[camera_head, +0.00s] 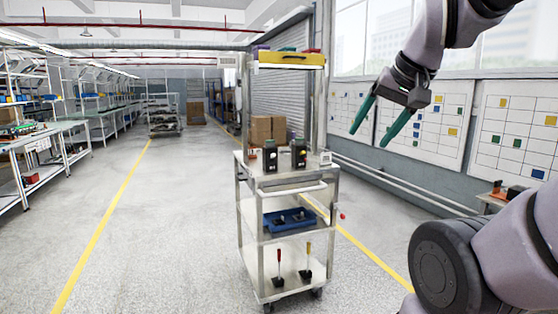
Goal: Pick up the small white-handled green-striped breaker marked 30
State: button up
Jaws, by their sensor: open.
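Two small dark box-shaped devices stand side by side on the top shelf of a metal cart, a left one (270,157) and a right one (299,154). They look like breakers, but their handles, stripes and numbers are too small to read, so I cannot tell which is marked 30. A small pale item (325,158) stands to their right on the same shelf. My gripper (368,138) is open and empty, with green fingers pointing down and left. It hangs in the air in the upper right of the picture, right of the cart and apart from the devices.
The cart (285,178) has upright posts and a raised shelf with a yellow case (290,59). Its middle shelf holds a blue tray (289,220); screwdriver-like tools stand on the lowest. A small table (494,201) is at right. Floor left of the cart is clear.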

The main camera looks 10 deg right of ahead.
aim_at(270, 165)
jog(key=i+j, duration=0.25)
jog(key=i, duration=0.25)
jog(key=i+j, duration=0.25)
jog(key=i, duration=0.2)
jog(key=i+j+z, duration=0.1)
jog(key=i, duration=0.4)
jog(key=j, duration=0.1)
